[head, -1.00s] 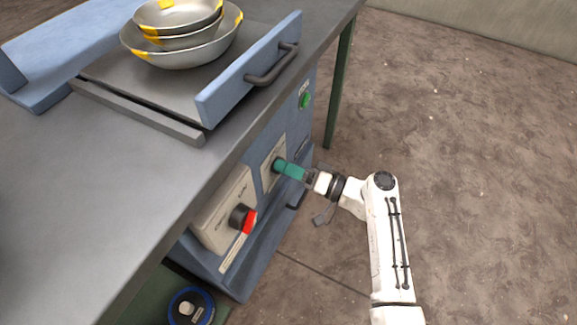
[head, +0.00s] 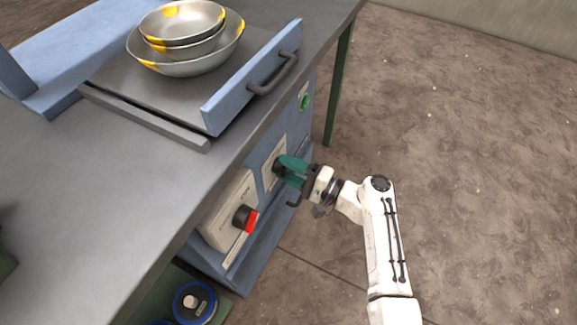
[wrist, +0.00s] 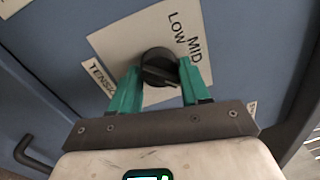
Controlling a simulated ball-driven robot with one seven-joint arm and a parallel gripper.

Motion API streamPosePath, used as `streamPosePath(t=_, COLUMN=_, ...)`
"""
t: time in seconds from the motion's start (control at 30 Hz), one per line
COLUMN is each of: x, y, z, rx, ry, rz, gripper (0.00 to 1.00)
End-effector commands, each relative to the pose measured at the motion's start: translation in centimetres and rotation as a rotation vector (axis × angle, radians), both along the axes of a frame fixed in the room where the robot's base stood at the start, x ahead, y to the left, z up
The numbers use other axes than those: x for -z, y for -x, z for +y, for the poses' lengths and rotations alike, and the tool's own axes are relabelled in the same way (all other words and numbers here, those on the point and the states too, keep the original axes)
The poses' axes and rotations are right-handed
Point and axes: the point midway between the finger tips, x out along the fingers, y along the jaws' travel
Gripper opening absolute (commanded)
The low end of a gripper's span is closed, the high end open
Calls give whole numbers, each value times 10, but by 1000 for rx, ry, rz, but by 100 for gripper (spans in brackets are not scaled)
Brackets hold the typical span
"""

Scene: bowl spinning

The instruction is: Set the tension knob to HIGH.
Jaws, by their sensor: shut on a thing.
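The tension knob (wrist: 159,68) is a black round knob on a cream label plate (wrist: 120,38) on the blue machine front. The words LOW and MID show above it in the wrist view, and part of TENSION shows at its left; no HIGH mark can be read. My gripper (wrist: 158,80) has its two green fingers on either side of the knob and is shut on it. In the head view my gripper (head: 281,166) reaches the panel from the right, and its fingers hide most of the knob.
A red and black switch (head: 245,219) on a cream box sits left of my gripper. A green button (head: 305,102) is above. Stacked metal bowls (head: 185,38) stand on the pulled-out tray with a handle (head: 274,75). Open floor lies to the right.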

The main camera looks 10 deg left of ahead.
Motion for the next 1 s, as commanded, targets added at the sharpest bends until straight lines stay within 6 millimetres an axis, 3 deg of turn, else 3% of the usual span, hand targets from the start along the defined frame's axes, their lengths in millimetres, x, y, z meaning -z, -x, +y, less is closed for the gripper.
streamPosePath(t=0.6, x=3, y=0, z=-2, rx=6, ry=-10, rz=39, gripper=16)
streamPosePath(t=0.63, x=3, y=0, z=-2, rx=6, ry=-10, rz=39, gripper=49)
streamPosePath(t=0.87, x=2, y=0, z=-1, rx=3, ry=-11, rz=37, gripper=70)
streamPosePath(t=1.0, x=1, y=0, z=0, rx=2, ry=-11, rz=36, gripper=70)
